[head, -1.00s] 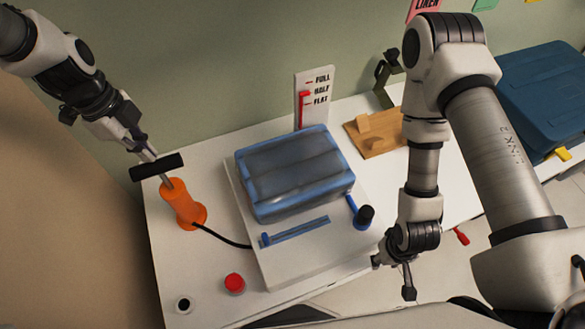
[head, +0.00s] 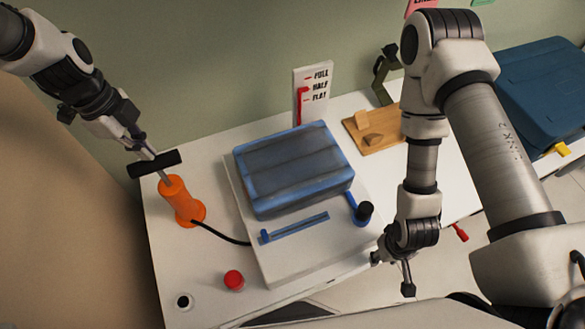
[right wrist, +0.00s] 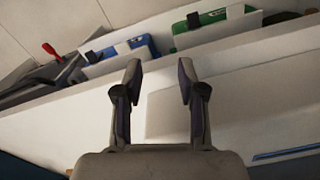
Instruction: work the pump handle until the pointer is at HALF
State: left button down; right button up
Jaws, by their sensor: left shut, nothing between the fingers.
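The orange pump (head: 181,203) stands upright at the left of the white table, with its black crossbar handle (head: 166,160) raised on a metal rod. My left gripper (head: 147,153) is shut and empty, its fingertips at the handle from above; I cannot tell whether they touch it. The white gauge (head: 322,108) behind the blue bag is marked FULL, HALF and FLAT. Its red pointer (head: 303,91) looks about level with HALF. My right gripper hangs over the table's front edge at right, open and empty in the right wrist view (right wrist: 160,80).
A black hose runs from the pump to the white board (head: 285,265) under the blue bag (head: 295,172). A red button (head: 234,280) and a black-centred hole (head: 184,301) are in front. A wooden board (head: 372,142) and dark blue case (head: 545,95) are at right.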

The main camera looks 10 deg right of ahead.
aim_at(154, 172)
pick_arm(q)
notch_tip(154, 172, down, 3)
jog(key=shift+b, duration=0.9)
jog(key=f, duration=0.1)
jog(key=f+b, duration=0.2)
jog(key=shift+s+a, duration=0.1)
jog(key=shift+a, duration=0.15)
jog(key=shift+d+f+b, duration=0.1)
jog(key=shift+f+b, duration=0.7)
jog(key=shift+b, duration=0.05)
jog(key=shift+s, duration=0.2)
jog(key=shift+s+r, duration=0.15)
jog(key=shift+r, duration=0.1)
jog(key=r+p, duration=0.6)
jog(key=r, duration=0.1)
jog(key=shift+w+d, duration=0.15)
jog(key=shift+w, duration=0.25)
jog(key=shift+r, duration=0.2)
jog(key=shift+f, duration=0.15)
jog(key=shift+w, duration=0.1)
